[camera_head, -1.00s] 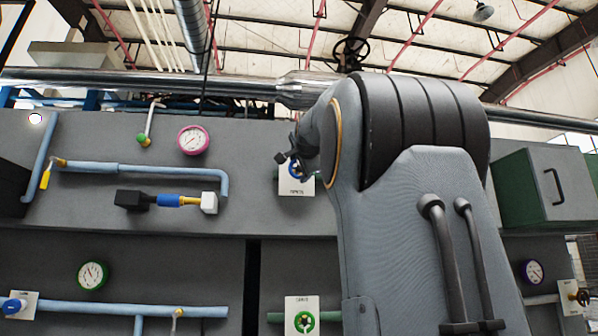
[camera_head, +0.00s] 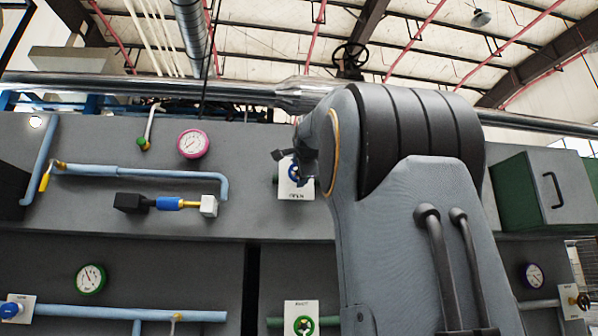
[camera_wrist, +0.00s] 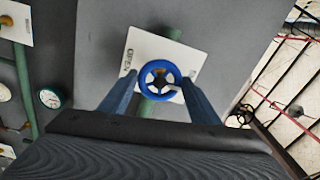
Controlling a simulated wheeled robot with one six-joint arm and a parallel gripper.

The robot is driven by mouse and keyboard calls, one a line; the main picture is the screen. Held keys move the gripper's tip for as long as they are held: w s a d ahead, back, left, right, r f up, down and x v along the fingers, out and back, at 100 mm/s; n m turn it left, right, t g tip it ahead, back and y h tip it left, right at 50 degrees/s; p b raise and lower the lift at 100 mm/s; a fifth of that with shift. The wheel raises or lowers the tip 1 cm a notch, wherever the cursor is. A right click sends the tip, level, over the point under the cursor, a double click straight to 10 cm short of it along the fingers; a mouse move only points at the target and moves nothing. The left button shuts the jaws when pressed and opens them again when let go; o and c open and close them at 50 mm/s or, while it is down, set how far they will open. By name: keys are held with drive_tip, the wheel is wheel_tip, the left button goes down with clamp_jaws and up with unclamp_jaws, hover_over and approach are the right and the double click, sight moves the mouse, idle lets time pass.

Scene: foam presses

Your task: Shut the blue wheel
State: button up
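The blue wheel (camera_wrist: 143,84) sits in front of a white plate (camera_wrist: 143,50) marked OPEN in the wrist view. It is round with a few spokes and gaps between them. My gripper (camera_wrist: 160,78) is open, with one blue-grey finger on each side of the wheel. I cannot tell whether the fingers touch the rim. In the head view the blue wheel (camera_head: 293,172) is small and partly hidden by my wrist. The white plate (camera_head: 297,191) shows below it. My gripper (camera_head: 279,155) appears as a dark shape beside it, and its fingers are hard to make out.
A pink gauge (camera_head: 193,143) and light blue pipes (camera_head: 140,171) are on the grey panel to the left. Another blue wheel (camera_head: 10,310) is at lower left. A green-sided cabinet (camera_head: 545,190) stands at right.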

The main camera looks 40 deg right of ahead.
drive_tip(key=o, duration=0.4)
drive_tip(key=shift+c, duration=0.2)
drive_tip(key=shift+s, duration=0.1)
drive_tip(key=b+v, duration=0.3)
drive_tip(key=v, duration=0.4)
drive_tip(key=shift+s+a, duration=0.25)
drive_tip(key=shift+f, duration=0.15)
